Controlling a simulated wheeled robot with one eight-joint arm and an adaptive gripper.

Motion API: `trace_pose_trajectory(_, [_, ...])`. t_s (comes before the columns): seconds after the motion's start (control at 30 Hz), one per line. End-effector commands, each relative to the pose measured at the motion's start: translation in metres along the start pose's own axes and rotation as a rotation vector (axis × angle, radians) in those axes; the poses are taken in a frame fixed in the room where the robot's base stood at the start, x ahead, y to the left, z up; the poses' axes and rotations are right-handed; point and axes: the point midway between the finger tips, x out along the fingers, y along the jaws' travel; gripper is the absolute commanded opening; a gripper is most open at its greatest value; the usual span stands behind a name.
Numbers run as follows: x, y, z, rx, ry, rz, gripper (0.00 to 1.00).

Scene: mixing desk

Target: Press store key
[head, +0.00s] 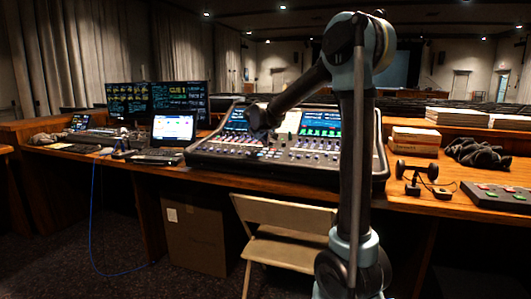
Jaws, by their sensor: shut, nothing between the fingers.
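The mixing console (290,160) stands on the wooden desk, with lit screens along its back and rows of faders and small keys below. A store key cannot be picked out among these small controls. My gripper (262,128) shows small and dark in front of the console's upper left-middle part. It looks shut and holds nothing visible. I cannot tell whether its fingertips touch the console. My arm crosses in front of the console's right part and hides some of it.
A folding chair (285,238) stands before the desk. A laptop (170,138) and two monitors (181,98) are on the left. A headset (418,175), books (415,140) and a small key box (500,194) lie on the right. A cardboard box (194,235) is under the desk.

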Motion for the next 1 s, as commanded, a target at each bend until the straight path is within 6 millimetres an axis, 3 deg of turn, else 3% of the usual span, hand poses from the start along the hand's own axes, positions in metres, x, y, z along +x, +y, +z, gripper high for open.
trace_pose_trajectory(1.0, [-0.035, 0.026, -0.025, 0.000, 0.000, 0.000, 0.00])
